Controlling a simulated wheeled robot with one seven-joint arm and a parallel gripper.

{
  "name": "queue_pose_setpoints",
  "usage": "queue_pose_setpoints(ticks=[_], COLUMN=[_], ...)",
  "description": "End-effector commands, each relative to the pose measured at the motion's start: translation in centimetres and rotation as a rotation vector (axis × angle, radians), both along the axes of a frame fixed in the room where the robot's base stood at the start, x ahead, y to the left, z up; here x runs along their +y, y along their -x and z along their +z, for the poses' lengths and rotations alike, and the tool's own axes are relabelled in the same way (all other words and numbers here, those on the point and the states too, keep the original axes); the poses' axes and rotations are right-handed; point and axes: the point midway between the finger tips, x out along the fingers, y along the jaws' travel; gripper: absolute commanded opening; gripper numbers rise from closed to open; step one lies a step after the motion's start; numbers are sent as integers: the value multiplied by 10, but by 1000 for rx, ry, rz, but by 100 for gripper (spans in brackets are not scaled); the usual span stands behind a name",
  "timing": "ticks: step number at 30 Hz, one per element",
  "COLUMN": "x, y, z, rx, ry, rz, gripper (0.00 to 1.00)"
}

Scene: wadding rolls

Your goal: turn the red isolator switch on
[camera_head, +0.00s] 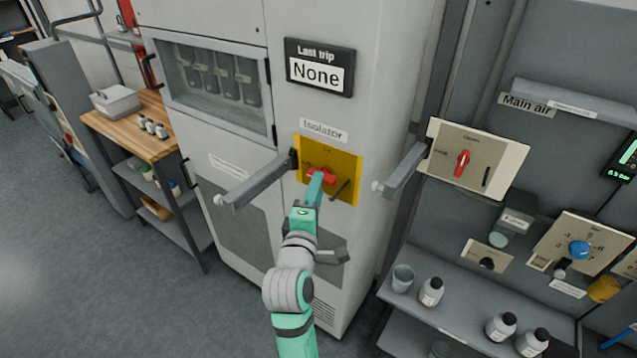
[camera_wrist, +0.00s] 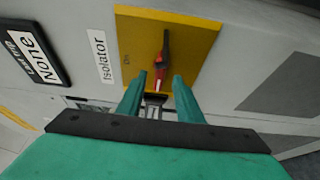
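The red isolator switch (camera_head: 322,176) sits on a yellow plate (camera_head: 350,168) under the "Isolator" label on the grey cabinet. Its handle lies roughly sideways, across from the small mark at the plate's top edge, which looks like "On" in the wrist view. In the wrist view the red handle (camera_wrist: 160,70) has a dark far part and lines up with the gap between my fingertips. My gripper (camera_wrist: 159,80) is open, one green finger on each side of the handle's near end. Contact cannot be told. In the head view my gripper (camera_head: 316,188) partly covers the plate.
A grey bar (camera_head: 255,184) sticks out left of the plate, and another (camera_head: 402,172) to its right. A second panel (camera_head: 500,165) with a red handle stands further right. A shelf (camera_head: 465,310) with bottles and a cup is at lower right. Floor is clear at left.

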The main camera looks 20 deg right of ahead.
Motion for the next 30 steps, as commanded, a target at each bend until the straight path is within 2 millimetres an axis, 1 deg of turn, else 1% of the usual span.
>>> queue_pose_setpoints(ticks=[3,6,11,17,18,20,21,22,30], x=[-8,-12,-14,-14,-14,-14,-14,-14,-14], y=[-13,-20,-25,-25,-25,-25,-25,-25,-25], z=[1,1,0,0,0,0,0,0,0], rx=[-1,-2,-1,-1,-1,-1,-1,-1,-8], ry=[0,1,0,0,0,0,0,0,-7], rz=[-1,-1,0,0,0,0,0,0,0], gripper=[33,33,33,33,30,16,6,0,0])
